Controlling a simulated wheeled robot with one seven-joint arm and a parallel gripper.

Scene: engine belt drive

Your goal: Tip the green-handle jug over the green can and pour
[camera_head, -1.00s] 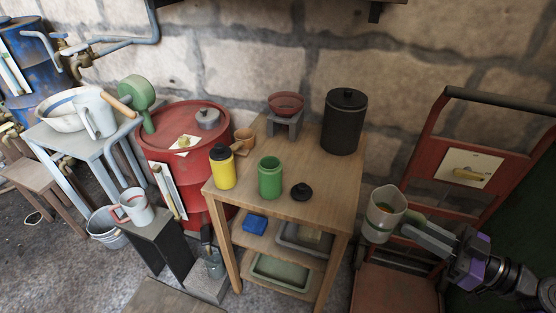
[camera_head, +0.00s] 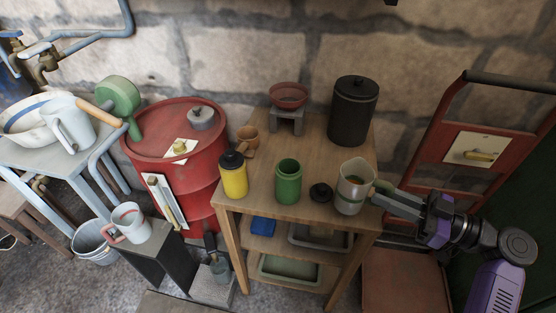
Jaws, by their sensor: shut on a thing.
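The green can (camera_head: 288,182) stands upright and open on the wooden table (camera_head: 262,196), near its front edge. The jug (camera_head: 352,188) is pale with a green band and a green handle (camera_head: 383,187) on its right. My gripper (camera_head: 388,192) comes in from the right and is shut on the handle. The jug is about upright, over or in front of the table's right front corner, to the right of the green can and apart from it. I cannot tell how high it hangs. Its inside is only partly seen.
A black lid (camera_head: 320,193) lies between can and jug. A yellow bottle (camera_head: 233,176) stands left of the can. A red hand truck (camera_head: 437,163) is at right.

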